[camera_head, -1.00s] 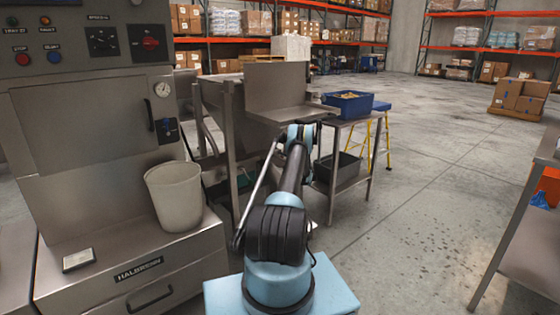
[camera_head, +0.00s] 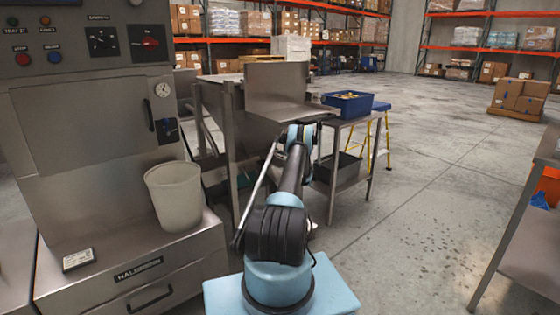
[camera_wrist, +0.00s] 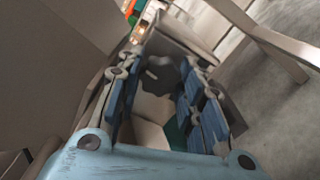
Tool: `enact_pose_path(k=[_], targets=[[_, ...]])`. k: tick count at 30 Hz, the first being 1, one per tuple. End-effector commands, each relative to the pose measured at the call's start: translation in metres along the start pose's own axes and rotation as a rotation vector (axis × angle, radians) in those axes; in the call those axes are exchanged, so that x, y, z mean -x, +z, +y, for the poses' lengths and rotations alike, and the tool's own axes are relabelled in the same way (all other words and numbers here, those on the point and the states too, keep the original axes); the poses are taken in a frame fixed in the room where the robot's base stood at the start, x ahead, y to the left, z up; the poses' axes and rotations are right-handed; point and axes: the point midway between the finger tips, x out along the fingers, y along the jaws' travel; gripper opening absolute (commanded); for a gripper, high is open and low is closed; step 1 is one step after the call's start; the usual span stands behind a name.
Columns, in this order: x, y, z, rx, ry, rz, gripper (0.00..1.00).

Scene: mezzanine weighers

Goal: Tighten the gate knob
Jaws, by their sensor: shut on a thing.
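In the wrist view, a dark grey lobed knob (camera_wrist: 163,74) lies between the blue-padded fingers of my gripper (camera_wrist: 160,82), which is shut on it. A pale patch shows below the knob, between the fingers. The finger contact on the knob's sides is only partly visible. In the head view, my arm reaches forward to the steel hopper stand (camera_head: 232,150), and its end is at the front of the hopper tray (camera_head: 285,113). The knob and fingertips are hidden there behind the arm.
A steel machine (camera_head: 95,150) with a grey bucket (camera_head: 175,195) on its ledge stands at the left. A side table (camera_head: 350,172) with a blue bin (camera_head: 348,106) is just right of the hopper. Another table (camera_head: 535,245) stands at the far right. Open floor lies between the tables.

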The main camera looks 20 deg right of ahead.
Motion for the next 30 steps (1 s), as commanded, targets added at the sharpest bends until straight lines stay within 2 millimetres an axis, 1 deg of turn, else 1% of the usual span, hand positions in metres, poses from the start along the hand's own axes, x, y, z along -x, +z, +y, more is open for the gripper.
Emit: enact_pose_path(k=[1, 18, 24, 30], targets=[[0.0021, 0.0042, -0.0018, -0.041, -0.004, -0.008, 0.11], [0.0027, 0.0038, -0.0035, -0.575, -0.002, -0.009, 0.11], [0.0028, 0.0034, -0.0039, -0.730, -0.002, -0.009, 0.11], [0.0028, 0.0028, -0.0041, -0.842, -0.001, -0.008, 0.11]])
